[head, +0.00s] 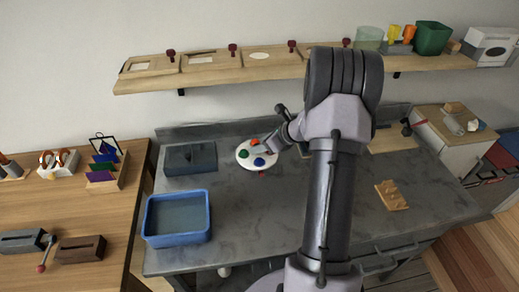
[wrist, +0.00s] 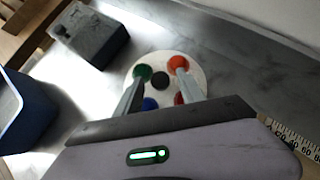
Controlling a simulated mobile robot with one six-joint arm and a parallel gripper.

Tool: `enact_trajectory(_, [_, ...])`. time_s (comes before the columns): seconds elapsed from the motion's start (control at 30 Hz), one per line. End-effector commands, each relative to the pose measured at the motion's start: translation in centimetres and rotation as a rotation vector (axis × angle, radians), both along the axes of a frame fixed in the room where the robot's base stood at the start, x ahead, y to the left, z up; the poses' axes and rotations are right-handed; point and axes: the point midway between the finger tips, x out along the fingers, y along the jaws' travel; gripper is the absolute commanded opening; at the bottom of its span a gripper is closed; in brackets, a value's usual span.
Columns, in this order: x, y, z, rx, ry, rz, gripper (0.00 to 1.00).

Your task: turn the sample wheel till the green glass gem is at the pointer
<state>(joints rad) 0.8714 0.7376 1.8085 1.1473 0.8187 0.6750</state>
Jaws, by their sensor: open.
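The white round sample wheel (head: 243,163) lies on the grey bench, and it also shows in the wrist view (wrist: 133,88). The green glass gem (head: 244,154) is on its left side in the head view; the wrist view shows it at upper left (wrist: 142,71). An orange-red gem (head: 254,142) and a blue gem (head: 259,162) are also on the wheel, with a darker red gem (wrist: 180,98) partly behind a finger. A small red mark (head: 262,173), perhaps the pointer, is at the wheel's front edge, nearest the blue gem. My open gripper (wrist: 160,79) is over the wheel, its fingers either side of the dark hub (wrist: 160,80); contact is unclear.
A dark grey box (head: 190,158) stands left of the wheel, and a blue tray (head: 178,238) is at front left. A small wooden block with pegs (head: 391,195) lies at right. The bench in front of the wheel is clear. A shelf (head: 210,73) runs above.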

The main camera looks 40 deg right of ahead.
Motion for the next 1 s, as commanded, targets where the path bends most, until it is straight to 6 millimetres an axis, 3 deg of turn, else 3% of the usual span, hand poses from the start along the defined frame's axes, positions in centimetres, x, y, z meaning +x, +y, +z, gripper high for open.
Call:
enact_trajectory(0.33, [0.5,0.12,-0.42,-0.001,0.0,0.001,0.46])
enact_trajectory(0.6, [0.47,0.11,-0.42,-0.001,0.0,0.001,0.0])
enact_trajectory(1.0, [0.46,0.11,-0.42,-0.002,0.001,0.001,0.0])
